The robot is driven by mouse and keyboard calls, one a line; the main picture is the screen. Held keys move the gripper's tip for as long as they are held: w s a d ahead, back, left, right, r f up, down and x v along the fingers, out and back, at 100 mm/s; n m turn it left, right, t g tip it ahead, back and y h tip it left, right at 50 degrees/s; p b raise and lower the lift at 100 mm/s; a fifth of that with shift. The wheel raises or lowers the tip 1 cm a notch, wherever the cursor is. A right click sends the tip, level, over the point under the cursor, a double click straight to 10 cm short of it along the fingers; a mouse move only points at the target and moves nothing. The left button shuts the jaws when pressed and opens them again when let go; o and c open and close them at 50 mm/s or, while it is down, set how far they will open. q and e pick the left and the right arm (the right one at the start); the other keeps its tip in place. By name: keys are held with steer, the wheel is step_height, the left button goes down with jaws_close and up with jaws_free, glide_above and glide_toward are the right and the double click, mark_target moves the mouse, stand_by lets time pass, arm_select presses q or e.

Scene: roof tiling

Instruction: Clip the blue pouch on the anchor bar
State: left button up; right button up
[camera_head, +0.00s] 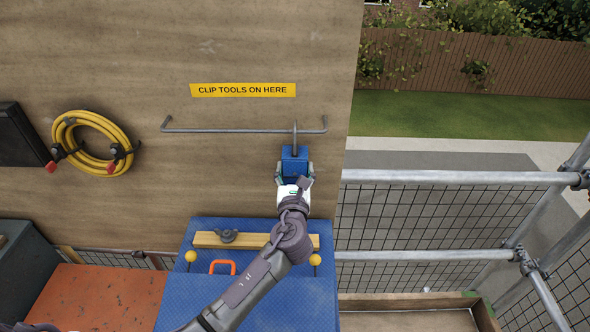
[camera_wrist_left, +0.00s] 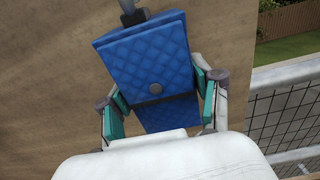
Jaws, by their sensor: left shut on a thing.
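The blue pouch (camera_head: 294,157) is in my left gripper (camera_head: 294,176), in front of the wooden wall. In the left wrist view the quilted pouch (camera_wrist_left: 150,60) stands upright between the teal finger pads of the left gripper (camera_wrist_left: 160,112), which is shut on it. A grey clip (camera_head: 295,134) rises from the pouch's top and overlaps the right part of the anchor bar (camera_head: 235,131). I cannot tell whether the clip is around the bar or only in front of it. My right gripper does not show.
A yellow sign (camera_head: 243,90) is above the bar. A coiled yellow hose (camera_head: 70,145) hangs at left. Below is a blue surface (camera_head: 190,285) with a wooden strip (camera_head: 262,241) and an orange handle (camera_head: 222,267). Scaffold rails (camera_head: 440,176) stand at right.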

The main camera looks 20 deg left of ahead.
arm_select(q)
steer(key=shift+f, duration=0.25)
steer(key=o, duration=1.6)
steer(key=shift+c, duration=0.2)
steer(key=shift+f, duration=0.1)
steer(key=shift+s, duration=0.15)
steer(key=v, duration=1.2)
